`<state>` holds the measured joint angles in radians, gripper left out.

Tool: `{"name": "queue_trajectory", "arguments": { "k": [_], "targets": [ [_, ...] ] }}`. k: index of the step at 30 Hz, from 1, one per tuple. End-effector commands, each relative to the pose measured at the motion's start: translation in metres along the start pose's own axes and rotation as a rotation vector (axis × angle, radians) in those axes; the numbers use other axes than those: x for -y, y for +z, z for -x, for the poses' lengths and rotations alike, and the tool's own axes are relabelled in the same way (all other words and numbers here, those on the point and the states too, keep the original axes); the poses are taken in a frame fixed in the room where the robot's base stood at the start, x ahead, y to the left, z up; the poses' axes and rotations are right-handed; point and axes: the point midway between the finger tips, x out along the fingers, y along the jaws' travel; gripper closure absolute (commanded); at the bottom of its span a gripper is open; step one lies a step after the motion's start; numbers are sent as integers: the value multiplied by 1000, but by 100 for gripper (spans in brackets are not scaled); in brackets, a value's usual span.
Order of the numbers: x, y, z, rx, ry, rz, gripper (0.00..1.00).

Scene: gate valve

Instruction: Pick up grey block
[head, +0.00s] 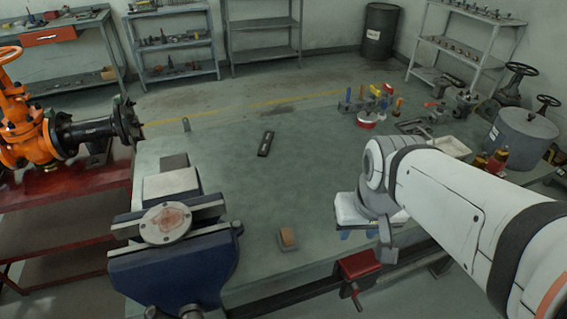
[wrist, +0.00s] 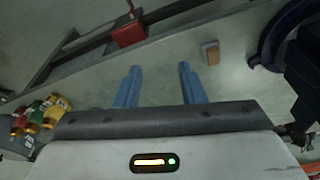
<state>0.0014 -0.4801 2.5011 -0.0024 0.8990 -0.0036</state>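A small grey block with a tan-brown face (head: 288,238) rests on the green-grey bench near its front edge, right of the blue vise. It also shows in the wrist view (wrist: 210,53), beyond and slightly right of my fingertips. Another plain grey block (head: 174,161) sits on the bench behind the vise; I cannot tell which one the task names. My gripper (head: 358,234) is over the front right of the bench, right of the tan-faced block. In the wrist view its two blue fingers (wrist: 160,78) are spread apart with nothing between them.
The blue vise (head: 175,272) holds a round flange (head: 166,224). A dark flat tool (head: 266,143) lies mid-bench. A red clamp (head: 357,266) is on the front edge. Tools and a grey pot (head: 522,138) crowd the right.

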Motion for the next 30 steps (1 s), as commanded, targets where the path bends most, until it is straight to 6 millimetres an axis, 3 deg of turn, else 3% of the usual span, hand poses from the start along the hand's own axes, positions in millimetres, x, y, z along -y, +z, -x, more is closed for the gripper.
{"name": "queue_trajectory", "arguments": {
  "k": [4,11,14,21,25,30],
  "targets": [
    [0,0,0,0,0,0,62],
    [10,-17,-18,36,-12,43,43],
    [25,-36,-39,76,-21,83,35],
    [79,-78,-100,171,-30,178,35],
    [102,-88,-125,204,-30,213,35],
    [114,-92,-142,222,-28,230,35]
  ]
}}
